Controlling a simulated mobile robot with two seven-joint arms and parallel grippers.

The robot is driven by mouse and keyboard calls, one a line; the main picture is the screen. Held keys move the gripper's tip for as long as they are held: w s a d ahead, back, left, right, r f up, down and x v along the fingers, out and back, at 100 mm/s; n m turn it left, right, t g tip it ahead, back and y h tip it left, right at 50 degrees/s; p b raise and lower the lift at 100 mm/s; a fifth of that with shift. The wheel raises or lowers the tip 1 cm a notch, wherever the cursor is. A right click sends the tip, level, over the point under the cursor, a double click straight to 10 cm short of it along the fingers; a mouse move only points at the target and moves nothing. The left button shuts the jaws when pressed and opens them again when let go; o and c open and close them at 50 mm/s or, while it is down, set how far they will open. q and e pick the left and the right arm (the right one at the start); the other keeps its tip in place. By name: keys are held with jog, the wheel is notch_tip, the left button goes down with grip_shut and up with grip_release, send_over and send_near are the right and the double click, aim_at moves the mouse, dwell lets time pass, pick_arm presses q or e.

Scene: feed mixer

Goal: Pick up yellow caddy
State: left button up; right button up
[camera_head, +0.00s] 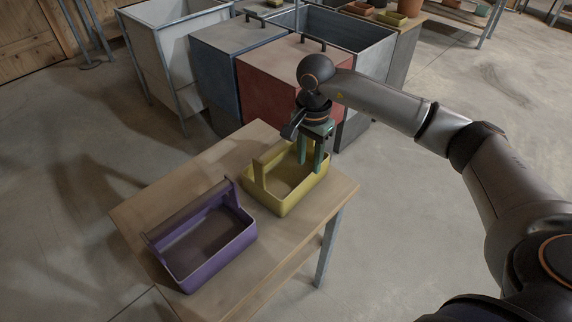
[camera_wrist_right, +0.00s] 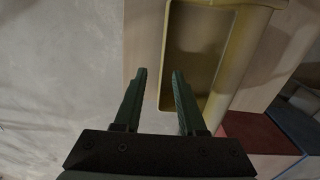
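My left gripper is not in view.
A purple caddy (camera_head: 222,262) stands on the same table (camera_head: 135,212), left of the yellow one. Blue (camera_head: 216,82) and red (camera_head: 262,95) bins and a grey bin stand behind the table. Bare floor lies to the left and right.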

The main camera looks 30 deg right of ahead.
jog(key=f, duration=0.5)
jog(key=f+p, duration=0.1)
jog(key=f, duration=0.2)
jog(key=shift+w+f, duration=0.2)
jog(key=shift+w, duration=0.05)
grip_shut()
jog(key=shift+r, duration=0.1)
dwell(1.0)
